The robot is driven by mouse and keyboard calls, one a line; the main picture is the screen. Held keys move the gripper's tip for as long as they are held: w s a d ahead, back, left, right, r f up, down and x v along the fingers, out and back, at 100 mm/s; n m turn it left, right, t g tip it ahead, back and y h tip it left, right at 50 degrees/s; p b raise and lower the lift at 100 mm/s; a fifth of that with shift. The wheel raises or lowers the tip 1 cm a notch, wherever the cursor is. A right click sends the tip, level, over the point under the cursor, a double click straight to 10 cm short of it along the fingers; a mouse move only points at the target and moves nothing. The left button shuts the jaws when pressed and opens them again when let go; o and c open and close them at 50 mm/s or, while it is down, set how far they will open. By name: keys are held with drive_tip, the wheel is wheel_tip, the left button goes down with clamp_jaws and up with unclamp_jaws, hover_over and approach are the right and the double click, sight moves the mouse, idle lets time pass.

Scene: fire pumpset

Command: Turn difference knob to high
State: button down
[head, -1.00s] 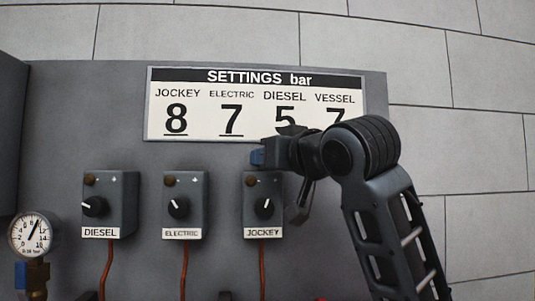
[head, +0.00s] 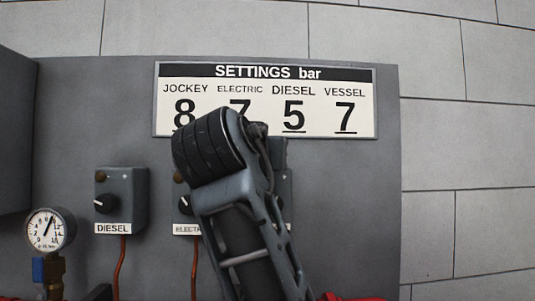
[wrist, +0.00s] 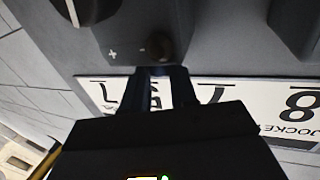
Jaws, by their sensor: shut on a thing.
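The grey jockey control box (wrist: 215,35) fills the top of the wrist view, upside down, with plus and minus marks. Its small brown difference knob (wrist: 163,46) sits beside the minus mark. Its large black dial (wrist: 92,8) with a white pointer is at the top left. My gripper (wrist: 160,70) is shut on the small brown knob, its fingertips meeting the knob's near side. In the head view my arm hides the gripper and most of this box; only a strip of its right edge (head: 287,185) shows.
The settings sign (head: 360,83) is above the boxes, partly covered by my arm. The electric box (head: 186,228) is partly hidden; the diesel box (head: 136,205) and a pressure gauge (head: 47,231) are clear at the left. Open wall (head: 430,145) lies at the right.

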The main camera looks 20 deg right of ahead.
drive_tip(key=shift+a+h, duration=0.25)
drive_tip(key=shift+h, duration=0.05)
drive_tip(key=c, duration=1.1)
unclamp_jaws()
drive_tip(key=shift+o, duration=1.1)
drive_tip(key=shift+d, duration=0.1)
drive_tip(key=shift+s, duration=0.1)
drive_tip(key=b+v, duration=0.1)
drive_tip(key=v, duration=0.6)
drive_tip(key=shift+s+a+r, duration=0.15)
drive_tip(key=shift+s+a, duration=0.05)
drive_tip(key=shift+a, duration=0.2)
